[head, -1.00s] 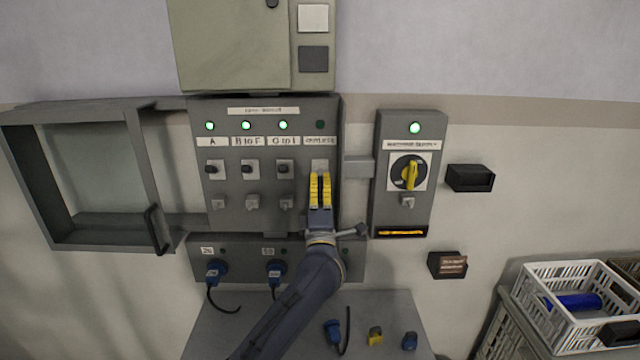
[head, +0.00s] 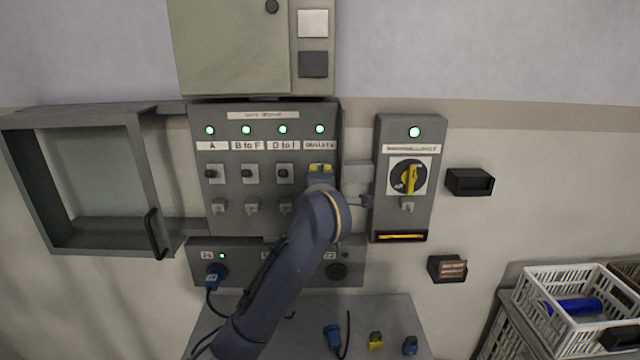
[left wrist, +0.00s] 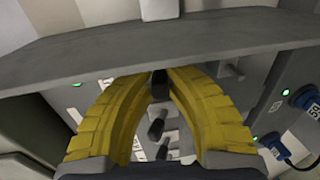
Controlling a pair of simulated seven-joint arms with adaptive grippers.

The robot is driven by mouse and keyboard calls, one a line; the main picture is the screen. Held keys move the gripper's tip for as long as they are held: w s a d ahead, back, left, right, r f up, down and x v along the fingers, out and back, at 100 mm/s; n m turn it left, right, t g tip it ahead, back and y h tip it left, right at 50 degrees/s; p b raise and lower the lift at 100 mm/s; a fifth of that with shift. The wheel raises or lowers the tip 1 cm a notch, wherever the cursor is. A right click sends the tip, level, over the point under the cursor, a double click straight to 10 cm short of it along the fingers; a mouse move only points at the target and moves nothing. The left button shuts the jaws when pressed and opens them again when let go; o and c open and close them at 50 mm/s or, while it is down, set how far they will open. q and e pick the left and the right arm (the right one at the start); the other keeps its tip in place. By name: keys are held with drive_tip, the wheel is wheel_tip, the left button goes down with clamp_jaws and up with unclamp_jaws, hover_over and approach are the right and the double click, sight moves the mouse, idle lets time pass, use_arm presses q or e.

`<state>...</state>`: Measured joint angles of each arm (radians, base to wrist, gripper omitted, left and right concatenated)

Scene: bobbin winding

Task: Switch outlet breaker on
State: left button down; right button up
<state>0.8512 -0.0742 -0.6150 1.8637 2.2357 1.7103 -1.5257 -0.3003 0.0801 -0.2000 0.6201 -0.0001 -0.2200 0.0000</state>
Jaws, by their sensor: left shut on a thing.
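The breaker panel (head: 232,228) on the wall has a row of black toggles under the labels A, B to F, G to I and outlets. The outlets label (head: 320,146) is at the right end, and the lamp above it (head: 319,129) is green. My left gripper (head: 320,168), with yellow fingers, is at the outlets breaker and mostly hides it. In the left wrist view its fingertips are shut on a black toggle (left wrist: 158,84). The other toggles (left wrist: 155,129) show between the fingers. My right gripper is not in view.
A rotary switch (head: 410,179) with a yellow handle is on a box to the right. An open cover frame (head: 60,110) is at left. A socket strip (head: 205,243) with a blue plug (head: 214,276) is below. A white basket (head: 535,315) stands at lower right.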

use_arm(q)
drive_tip(key=shift+w+a+r+g, duration=0.1)
drive_tip(key=shift+r+g, duration=0.3)
drive_tip(key=shift+g, duration=0.65)
drive_tip(key=shift+w+r+g, duration=0.1)
drive_tip(key=shift+r+g, duration=0.25)
drive_tip(key=shift+g, duration=0.7)
drive_tip(key=c, duration=1.6)
unclamp_jaws()
drive_tip(key=v, duration=1.2)
